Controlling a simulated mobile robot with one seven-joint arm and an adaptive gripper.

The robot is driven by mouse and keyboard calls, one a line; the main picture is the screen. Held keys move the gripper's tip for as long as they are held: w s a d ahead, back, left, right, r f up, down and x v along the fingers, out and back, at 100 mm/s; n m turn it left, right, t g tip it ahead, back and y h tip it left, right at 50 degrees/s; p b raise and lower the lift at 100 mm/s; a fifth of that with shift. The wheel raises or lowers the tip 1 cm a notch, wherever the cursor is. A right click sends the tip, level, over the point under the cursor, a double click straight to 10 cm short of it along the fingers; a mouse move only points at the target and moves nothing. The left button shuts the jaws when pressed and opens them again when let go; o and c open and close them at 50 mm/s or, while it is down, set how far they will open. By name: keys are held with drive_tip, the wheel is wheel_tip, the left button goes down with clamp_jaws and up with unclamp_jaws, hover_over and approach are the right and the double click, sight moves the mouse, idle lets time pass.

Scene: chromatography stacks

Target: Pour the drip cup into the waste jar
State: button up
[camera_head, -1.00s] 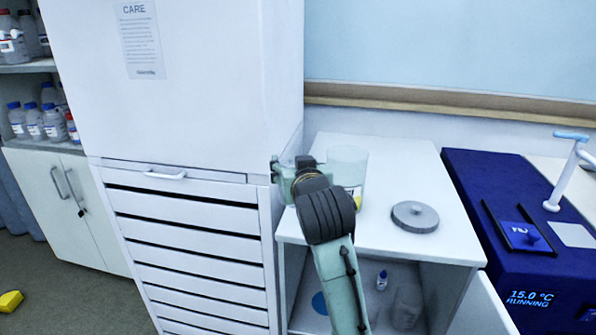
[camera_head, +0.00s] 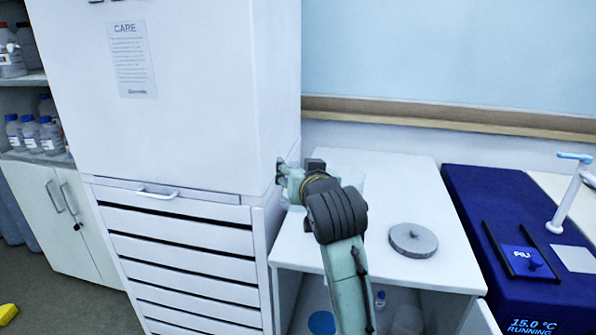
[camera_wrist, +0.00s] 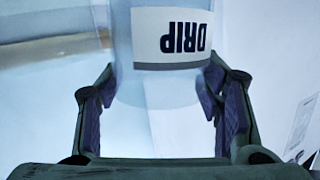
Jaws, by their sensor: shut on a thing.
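The drip cup (camera_wrist: 160,95) is a clear cup with a white label reading DRIP, upside down in the wrist view. My gripper (camera_wrist: 158,82) is shut on it, with one dark finger pad on each side. In the head view, my gripper (camera_head: 284,181) is at the left edge of the white cabinet top, beside the tall white unit; the cup is hidden there. A clear jar, probably the waste jar (camera_head: 351,181), stands on the cabinet top, mostly hidden behind my wrist. Its contents cannot be made out.
A grey round lid (camera_head: 413,240) lies on the cabinet top (camera_head: 405,190), which is clear behind it. The tall white drawer unit (camera_head: 175,215) closely bounds the left side. A blue machine (camera_head: 490,230) stands to the right. A small bottle (camera_head: 380,300) is in the open cabinet below.

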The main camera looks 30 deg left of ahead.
drive_tip(key=shift+w+d+r+m+p, duration=0.2)
drive_tip(key=shift+r+m+p, duration=0.1)
drive_tip(key=shift+r+p, duration=0.35)
drive_tip(key=shift+w+d+r+m+g+y+p, duration=0.35)
drive_tip(key=shift+w+d+r+m+p, duration=0.3)
drive_tip(key=shift+m, duration=0.25)
drive_tip(key=shift+r, duration=0.1)
drive_tip(key=shift+r, duration=0.1)
drive_tip(key=shift+w+d+r+m+g+p, duration=0.25)
drive_tip(key=shift+w+d+r+m+p, duration=0.15)
drive_tip(key=shift+r+p, duration=0.2)
drive_tip(key=shift+f, duration=0.1)
drive_tip(key=shift+w+d+m, duration=0.1)
drive_tip(key=shift+w+m, duration=0.05)
drive_tip(key=shift+m, duration=0.25)
